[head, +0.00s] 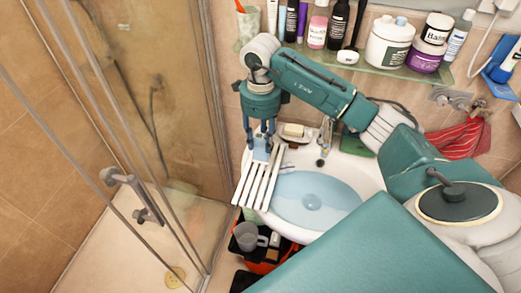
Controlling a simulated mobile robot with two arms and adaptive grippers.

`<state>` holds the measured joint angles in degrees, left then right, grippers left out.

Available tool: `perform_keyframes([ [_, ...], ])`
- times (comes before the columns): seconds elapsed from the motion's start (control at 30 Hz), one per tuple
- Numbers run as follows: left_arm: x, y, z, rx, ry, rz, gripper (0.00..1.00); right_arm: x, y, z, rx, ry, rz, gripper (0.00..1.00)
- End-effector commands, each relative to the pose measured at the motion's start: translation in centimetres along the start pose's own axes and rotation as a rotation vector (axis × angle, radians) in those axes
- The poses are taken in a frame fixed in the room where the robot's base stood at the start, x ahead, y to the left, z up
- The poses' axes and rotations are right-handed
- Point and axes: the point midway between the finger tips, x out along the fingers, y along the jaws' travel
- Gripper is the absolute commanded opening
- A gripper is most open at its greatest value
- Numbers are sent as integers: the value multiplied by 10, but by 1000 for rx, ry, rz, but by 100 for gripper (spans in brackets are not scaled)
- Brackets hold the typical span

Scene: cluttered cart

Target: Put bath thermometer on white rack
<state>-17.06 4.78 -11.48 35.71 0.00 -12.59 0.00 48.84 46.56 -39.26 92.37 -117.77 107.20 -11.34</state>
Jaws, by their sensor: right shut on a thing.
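The white rack (259,188), a set of white slats, lies over the left side of the sink. My right gripper (263,143) points down at the rack's far end. It is shut on a light blue flat thing, which looks like the bath thermometer (261,154). The thermometer is at the rack's far end, partly hidden by the fingers. I cannot tell whether it touches the slats. My left gripper is not in view.
The sink (345,178) has a soap dish (293,132) and tap (325,138) behind it. A glass shelf (365,66) full of bottles and jars is above. The glass shower door (150,110) stands left. A grey mug (247,235) is below the rack.

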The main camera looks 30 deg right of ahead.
Motion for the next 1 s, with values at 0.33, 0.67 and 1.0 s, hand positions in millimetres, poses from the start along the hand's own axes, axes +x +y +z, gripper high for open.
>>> perform_keyframes([
  [0.33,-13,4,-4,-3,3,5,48,40,1,0,0,1,4,0],
  [0.67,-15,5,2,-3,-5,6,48,57,0,1,-1,-2,-1,0],
  [1.0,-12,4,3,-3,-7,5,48,60,0,0,-1,-1,0,52],
])
